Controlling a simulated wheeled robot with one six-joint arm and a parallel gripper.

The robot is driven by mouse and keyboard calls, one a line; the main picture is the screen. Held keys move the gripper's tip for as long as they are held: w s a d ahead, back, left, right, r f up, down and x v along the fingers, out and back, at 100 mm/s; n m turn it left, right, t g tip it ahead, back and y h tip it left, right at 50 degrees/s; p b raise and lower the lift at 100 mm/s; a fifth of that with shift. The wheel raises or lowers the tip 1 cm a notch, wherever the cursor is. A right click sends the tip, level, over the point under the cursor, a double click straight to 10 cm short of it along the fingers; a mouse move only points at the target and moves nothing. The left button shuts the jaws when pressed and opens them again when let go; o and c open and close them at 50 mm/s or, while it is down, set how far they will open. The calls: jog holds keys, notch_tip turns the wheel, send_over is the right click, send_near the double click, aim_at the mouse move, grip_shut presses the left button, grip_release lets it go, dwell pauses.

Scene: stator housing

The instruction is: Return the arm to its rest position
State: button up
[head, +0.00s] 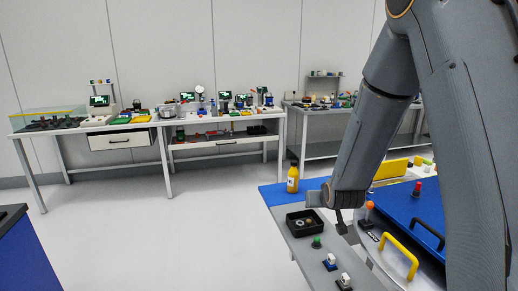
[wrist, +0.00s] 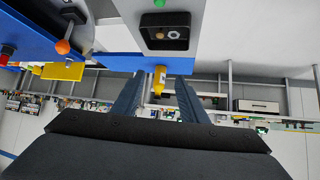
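My arm comes down from the upper right in the head view, with its end and my gripper (head: 318,198) over the near workbench. The wrist view looks out upside down past the two dark fingers of my gripper (wrist: 160,92). They are spread apart with nothing held between them. A yellow bottle (head: 292,179) stands on the blue mat just beyond my gripper. The bottle (wrist: 159,80) shows between the fingers in the wrist view, but past them.
A black tray (head: 290,219) with small ring-like parts lies on the bench, also in the wrist view (wrist: 146,33). Benches with equipment (head: 180,128) line the wall; open floor lies between.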

jog(key=s+a+r+g, duration=0.1)
jog(key=s+g, duration=0.7)
jog(key=s, duration=2.2)
jog(key=shift+r+g, duration=0.3)
jog(key=shift+r, duration=0.05)
